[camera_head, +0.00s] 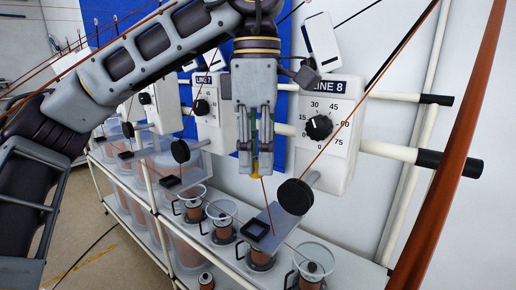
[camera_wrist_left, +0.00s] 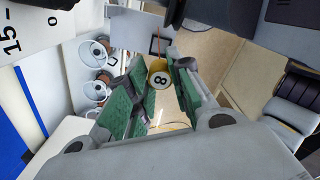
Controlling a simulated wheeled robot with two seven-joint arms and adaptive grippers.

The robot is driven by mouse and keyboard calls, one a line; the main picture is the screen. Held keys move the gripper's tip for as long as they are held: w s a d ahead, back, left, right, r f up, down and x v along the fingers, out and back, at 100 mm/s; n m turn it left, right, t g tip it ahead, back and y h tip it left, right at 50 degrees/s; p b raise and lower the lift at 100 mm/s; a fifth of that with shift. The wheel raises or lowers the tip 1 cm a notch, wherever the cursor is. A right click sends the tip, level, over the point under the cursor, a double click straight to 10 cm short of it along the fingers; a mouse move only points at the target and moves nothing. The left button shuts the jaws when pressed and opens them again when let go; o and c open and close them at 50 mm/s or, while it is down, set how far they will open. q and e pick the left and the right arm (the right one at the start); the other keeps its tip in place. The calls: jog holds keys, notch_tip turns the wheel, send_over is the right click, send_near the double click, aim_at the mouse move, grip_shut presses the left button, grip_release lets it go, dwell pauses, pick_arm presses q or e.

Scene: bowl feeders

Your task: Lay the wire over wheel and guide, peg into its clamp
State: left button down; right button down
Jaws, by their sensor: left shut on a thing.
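In the left wrist view the peg (camera_wrist_left: 158,75) shows a number 8 between the green finger pads. A thin copper wire (camera_head: 267,205) runs from the peg down to the black square frame (camera_head: 256,231) on a grey plate. The black wheel (camera_head: 295,196) stands right of the peg, below the dial; the peg's wire is left of it. I cannot make out the clamp. My right gripper is not in view.
Below is a shelf with copper spools (camera_head: 223,233) in clear holders. LINE 7 (camera_head: 207,108) and its wheel (camera_head: 180,151) stand to the left. A thick orange-brown strand (camera_head: 455,150) crosses the right side. White rails with black ends (camera_head: 450,163) stick out right.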

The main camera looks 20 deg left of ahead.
pick_arm(q)
jog(key=shift+a+n, duration=0.2)
jog(key=shift+n, duration=0.1)
jog(key=shift+d+r, duration=0.15)
dwell(0.5)
jog(key=shift+s+d+r+p, duration=0.2)
jog(key=shift+d+r, duration=0.25)
jog(key=shift+d, duration=0.4)
jog(key=shift+s+d+r+p, duration=0.1)
jog(key=shift+s+d+r, duration=0.3)
jog(key=shift+d, duration=0.5)
jog(key=shift+s+d+r+p, duration=0.2)
jog(key=shift+d+r, duration=0.3)
jog(key=shift+d, duration=0.35)
jog(key=s+d+b, duration=0.3)
jog(key=s+d, duration=0.4)
jog(key=shift+s+d+b, duration=0.2)
jog(key=shift+s+b, duration=0.15)
jog(key=shift+b, duration=0.05)
jog(key=shift+s, duration=0.15)
